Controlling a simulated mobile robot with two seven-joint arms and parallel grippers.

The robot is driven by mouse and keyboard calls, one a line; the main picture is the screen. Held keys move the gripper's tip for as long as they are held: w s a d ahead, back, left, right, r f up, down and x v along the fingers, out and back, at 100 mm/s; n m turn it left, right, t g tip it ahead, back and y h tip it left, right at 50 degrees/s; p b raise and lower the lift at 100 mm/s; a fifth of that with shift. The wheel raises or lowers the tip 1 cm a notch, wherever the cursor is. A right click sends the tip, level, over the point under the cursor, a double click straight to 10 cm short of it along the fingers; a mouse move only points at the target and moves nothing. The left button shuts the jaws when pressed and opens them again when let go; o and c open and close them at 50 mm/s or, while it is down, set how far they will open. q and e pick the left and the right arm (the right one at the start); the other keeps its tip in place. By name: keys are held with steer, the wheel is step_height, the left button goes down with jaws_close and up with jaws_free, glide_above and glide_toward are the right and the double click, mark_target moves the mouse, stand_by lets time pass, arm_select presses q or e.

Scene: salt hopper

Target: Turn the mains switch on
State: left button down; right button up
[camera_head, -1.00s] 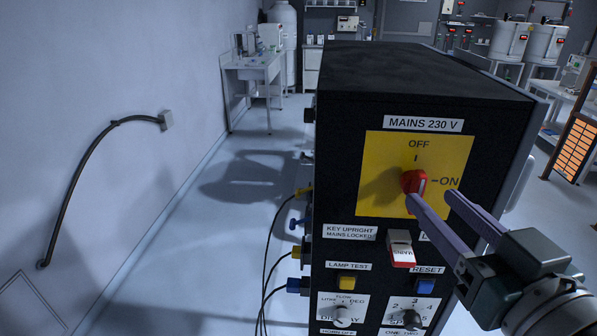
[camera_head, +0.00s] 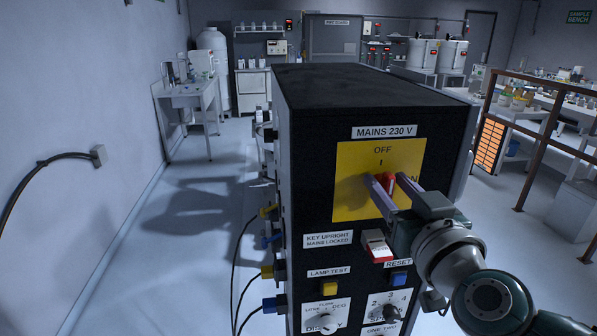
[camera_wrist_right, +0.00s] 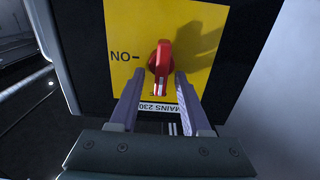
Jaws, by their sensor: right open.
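The red mains switch (camera_head: 389,183) sits on a yellow plate (camera_head: 350,200) on the black cabinet's front, under the MAINS 230 V label (camera_head: 384,132). Its white-marked end points toward OFF, as the right wrist view, where the panel is upside down, shows on the red knob (camera_wrist_right: 161,62). My right gripper (camera_head: 386,179) is open, its purple fingers on either side of the knob; in the wrist view the fingertips (camera_wrist_right: 159,76) flank it with a gap on each side. The ON mark is partly hidden by the gripper in the head view. My left gripper is not in view.
Below the plate are a red-and-white key tag (camera_head: 376,246), a yellow lamp test button (camera_head: 329,288), a blue reset button (camera_head: 399,279) and two dials. Cables (camera_head: 238,270) hang on the cabinet's left side. Free floor lies left; a brown railing (camera_head: 540,150) stands right.

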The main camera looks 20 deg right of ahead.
steer(key=shift+w, duration=0.3)
jaws_close()
stand_by(0.3)
